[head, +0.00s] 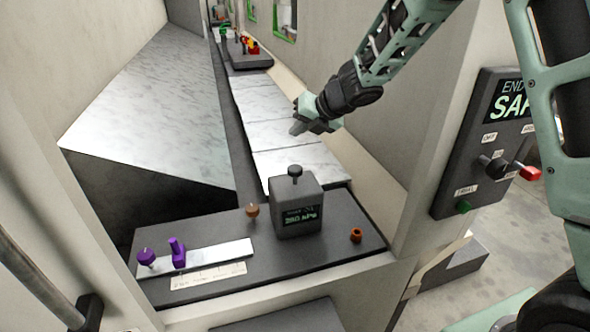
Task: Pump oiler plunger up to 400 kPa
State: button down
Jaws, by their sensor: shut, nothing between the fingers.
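The oiler (297,209) is a dark grey box on a dark panel, with a small screen (301,216) on its front. The screen seems to read about 350 kPa, but the digits are blurred. Its plunger (295,173) is a dark knob on a short stem that stands up from the top of the box. My gripper (297,130) is shut and empty. It hangs behind and above the plunger in the picture, apart from it, over the light metal plates.
The dark panel (200,290) also bears a purple knob (147,257), a purple slider (178,252), a brown knob (252,211) and an orange-brown fitting (356,235). A control box (480,150) with levers is on the right wall. Light plates (285,161) run behind the oiler.

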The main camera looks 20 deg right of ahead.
aim_at(295, 168)
notch_tip(295, 168, down, 8)
jog(key=b, duration=0.7)
jog(key=shift+f, duration=0.2)
dwell(1.5)
jog(key=shift+f+b, duration=0.35)
jog(key=shift+b, duration=0.2)
jog(key=shift+f+b, duration=1.1)
jog(key=shift+f, duration=0.1)
dwell(0.8)
jog(key=shift+r, duration=0.1)
jog(key=shift+r+p, duration=1.45)
jog(key=shift+r, duration=0.05)
jog(key=shift+r, duration=0.1)
notch_tip(295, 168, up, 5)
jog(key=p, duration=0.4)
jog(key=shift+p, duration=0.35)
